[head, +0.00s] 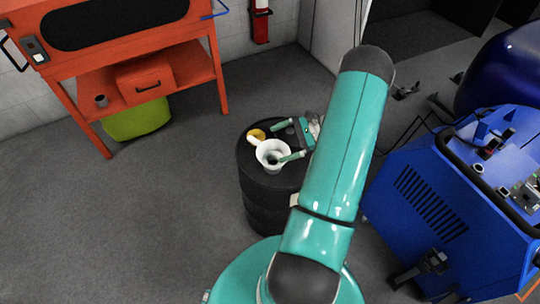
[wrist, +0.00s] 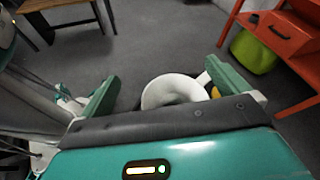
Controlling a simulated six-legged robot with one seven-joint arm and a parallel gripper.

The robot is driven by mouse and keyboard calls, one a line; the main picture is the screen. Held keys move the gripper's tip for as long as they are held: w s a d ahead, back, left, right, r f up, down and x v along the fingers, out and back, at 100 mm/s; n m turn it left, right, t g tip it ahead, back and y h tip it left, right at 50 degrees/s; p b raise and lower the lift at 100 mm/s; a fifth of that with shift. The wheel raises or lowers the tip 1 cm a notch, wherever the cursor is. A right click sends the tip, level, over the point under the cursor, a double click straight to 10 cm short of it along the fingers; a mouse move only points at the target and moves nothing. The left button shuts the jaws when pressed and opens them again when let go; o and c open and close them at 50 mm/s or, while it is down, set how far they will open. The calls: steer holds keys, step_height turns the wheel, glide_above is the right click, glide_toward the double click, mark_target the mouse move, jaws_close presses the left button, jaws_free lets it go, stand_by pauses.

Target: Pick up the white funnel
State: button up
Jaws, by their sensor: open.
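The white funnel (head: 268,149) sits on top of a black drum (head: 245,172), with its wide round mouth showing. In the wrist view the funnel (wrist: 170,90) lies between the two green fingers, partly hidden by the dark palm edge. My gripper (head: 277,143) is open at the drum top, with one finger behind the funnel and the other overlapping its right side. In the wrist view my gripper (wrist: 162,70) has its fingers wide apart with a gap on the left of the funnel. I cannot tell whether a finger touches it.
A small yellow thing (head: 257,134) lies beside the funnel on the drum. An orange workbench (head: 85,75) with a green-yellow bin (head: 137,120) under it stands at the left. A blue machine (head: 440,200) stands at the right. The floor left of the drum is clear.

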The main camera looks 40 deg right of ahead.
steer(key=s+d+f+m+t+h, duration=0.1)
steer(key=s+d+f+m+t, duration=0.1)
steer(key=f, duration=0.2)
steer(key=s+d+f+m+t+h, duration=0.1)
steer(key=s+d+f+m+t, duration=0.1)
steer(key=f, duration=0.3)
steer(key=s+d+f+m+t, duration=0.2)
steer(key=s+f+m+t, duration=0.1)
steer(key=s+f, duration=0.1)
steer(key=shift+s+f+m+t+h, duration=0.25)
steer(key=shift+f+m+t+h, duration=0.05)
steer(key=shift+f+m+h, duration=0.1)
steer(key=shift+f, duration=0.15)
glide_toward(263, 156)
steer(key=x, duration=0.5)
steer(key=shift+f, duration=0.2)
steer(key=c, duration=0.9)
steer(key=shift+o, duration=0.2)
